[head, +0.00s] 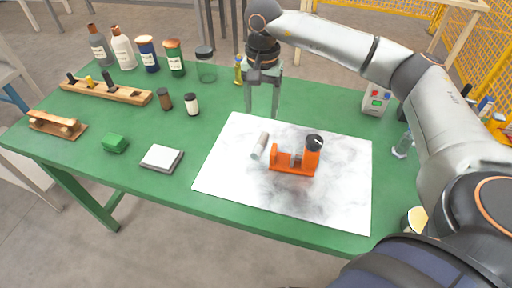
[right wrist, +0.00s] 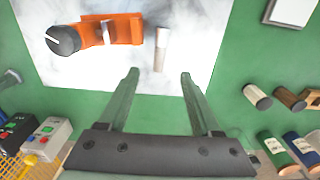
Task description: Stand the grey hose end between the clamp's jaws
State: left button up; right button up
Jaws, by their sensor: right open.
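The grey hose end (head: 260,146) is a short pale cylinder on the white marbled sheet, just left of the clamp and apart from it. It also shows in the right wrist view (right wrist: 161,48); I cannot tell surely whether it stands or lies. The orange clamp (head: 292,170) with a black knob sits on the same sheet, and shows in the right wrist view (right wrist: 125,28). No hose end is between its jaws. My right gripper (head: 262,113) is open and empty, fingers pointing down, behind the hose end near the sheet's back edge. My left gripper is out of view.
The white sheet (head: 225,178) lies on a green table (head: 75,135). Bottles, a jar (head: 206,66), small vials (head: 192,104) and wooden racks stand left and behind. A green block (head: 115,144) and grey-white pad (head: 161,158) lie left. A button box (head: 376,101) stands right.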

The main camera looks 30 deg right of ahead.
aim_at(261, 142)
notch_tip(261, 142, down, 12)
jog(key=shift+w+d+f+p, duration=0.1)
jog(key=shift+w+f+p, duration=0.05)
jog(key=shift+f+p, duration=0.15)
dwell(0.3)
jog(key=shift+c, duration=0.2)
grip_shut()
jog(key=shift+r, duration=0.1)
